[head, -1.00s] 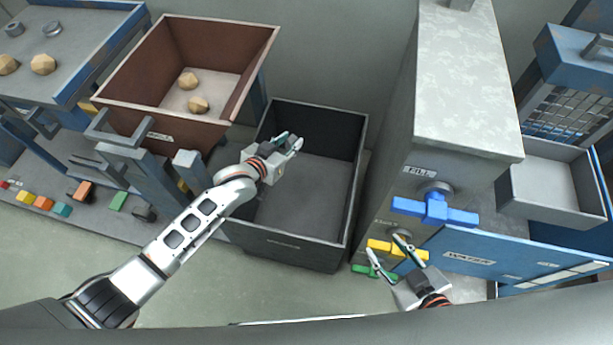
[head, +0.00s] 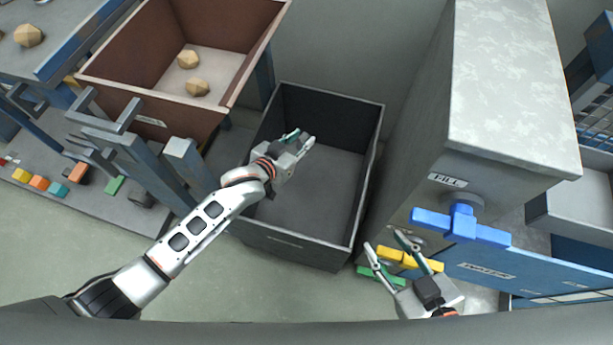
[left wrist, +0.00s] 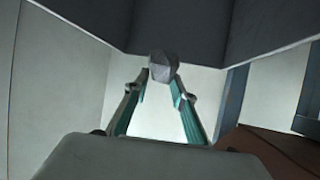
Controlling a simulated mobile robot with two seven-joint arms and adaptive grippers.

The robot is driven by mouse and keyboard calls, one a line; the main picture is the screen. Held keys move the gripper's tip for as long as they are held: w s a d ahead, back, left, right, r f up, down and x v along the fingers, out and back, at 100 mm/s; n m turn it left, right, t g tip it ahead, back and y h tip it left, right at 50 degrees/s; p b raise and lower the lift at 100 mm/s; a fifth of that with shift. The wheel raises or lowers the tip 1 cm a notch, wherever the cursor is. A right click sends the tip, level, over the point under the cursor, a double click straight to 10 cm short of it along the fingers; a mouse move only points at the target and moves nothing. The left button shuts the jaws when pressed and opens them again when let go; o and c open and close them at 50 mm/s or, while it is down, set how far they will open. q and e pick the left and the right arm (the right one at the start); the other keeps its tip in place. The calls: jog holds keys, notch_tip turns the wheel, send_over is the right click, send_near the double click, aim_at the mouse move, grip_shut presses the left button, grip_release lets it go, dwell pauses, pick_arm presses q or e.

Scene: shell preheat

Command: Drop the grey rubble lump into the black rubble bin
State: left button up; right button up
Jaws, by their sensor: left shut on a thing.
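The grey rubble lump (left wrist: 163,66) is pinched between the fingertips of my left gripper in the left wrist view. The black rubble bin (head: 290,246) stands open on the floor in the middle of the head view. My left gripper (head: 304,139) is over the bin's opening, with the dark bin (left wrist: 190,28) at the top of the left wrist view. My right gripper (head: 385,242) is open and empty, in front of the grey cabinet's coloured handles.
A brown bin (head: 150,115) with two tan lumps (head: 192,75) stands left of the black bin. The grey cabinet (head: 510,100) with a blue valve handle (head: 460,225) stands to the right. Several coloured blocks (head: 60,185) lie at the left.

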pick_arm(q)
jog(key=shift+w+r, duration=0.1)
jog(key=shift+r, duration=0.05)
jog(key=o, duration=1.2)
jog(key=shift+o, duration=0.2)
jog(key=v, duration=1.2)
